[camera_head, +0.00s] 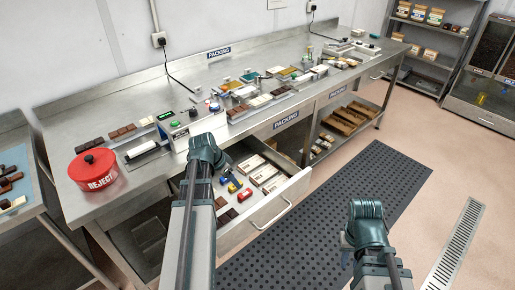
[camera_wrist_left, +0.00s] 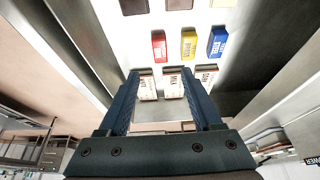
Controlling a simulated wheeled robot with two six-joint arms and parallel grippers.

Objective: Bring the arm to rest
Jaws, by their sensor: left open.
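In the head view my left arm (camera_head: 204,160) reaches over an open drawer (camera_head: 262,213) under the bench; its wrist hides its own fingers there. In the left wrist view my left gripper (camera_wrist_left: 160,74) is open. Its two blue fingers point into the drawer with nothing held; white labelled boxes (camera_wrist_left: 172,84) appear between and beyond them, apart as far as I can see. My right gripper (camera_head: 345,241) is low over the floor right of the drawer, mostly hidden by its wrist, and its jaws do not show clearly.
The drawer holds red (camera_wrist_left: 159,46), yellow (camera_wrist_left: 189,43) and blue (camera_wrist_left: 217,41) blocks and dark pieces. On the bench stand a red reject tub (camera_head: 93,169), a control box (camera_head: 190,123) and chocolate moulds. The dark floor mat (camera_head: 330,205) is clear.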

